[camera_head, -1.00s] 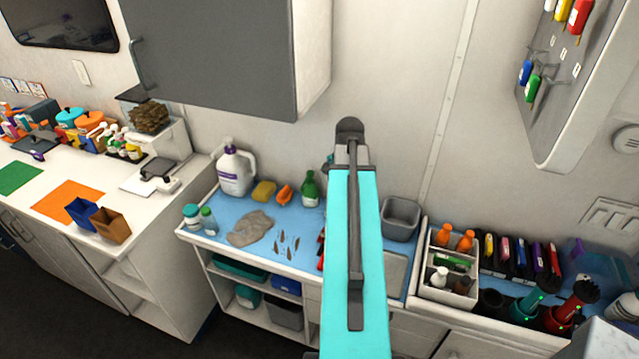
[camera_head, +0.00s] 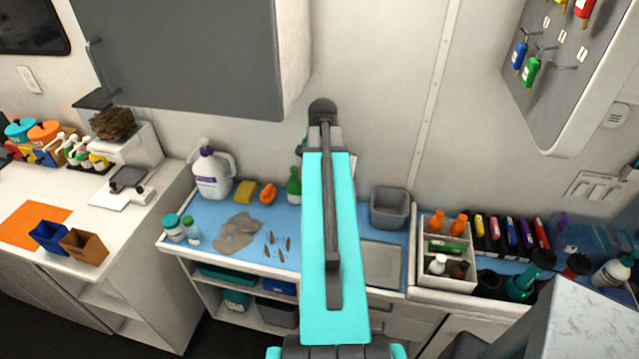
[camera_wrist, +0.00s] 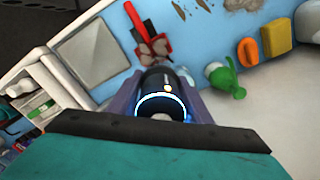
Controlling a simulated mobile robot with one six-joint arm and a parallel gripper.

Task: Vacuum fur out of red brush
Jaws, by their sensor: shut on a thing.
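My gripper (camera_wrist: 160,105) is shut on a black cylindrical device with a glowing blue ring, which looks like a hand vacuum (camera_wrist: 160,84), in the wrist view. Beyond it, the red brush (camera_wrist: 138,16) lies on the blue counter top (camera_wrist: 105,14). Brownish clumps that look like fur (camera_wrist: 152,46) are at the brush's near end. The held device is apart from the brush in the picture and may hide part of it; the gap cannot be judged. In the head view my arm hides the gripper, the held device and the brush.
A green bottle (camera_head: 294,186), orange item (camera_head: 267,193), yellow sponge (camera_head: 244,191) and white jug (camera_head: 211,172) stand left. A bottle caddy (camera_head: 444,250) is farther right. A grey cabinet (camera_head: 190,55) overhangs the counter.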

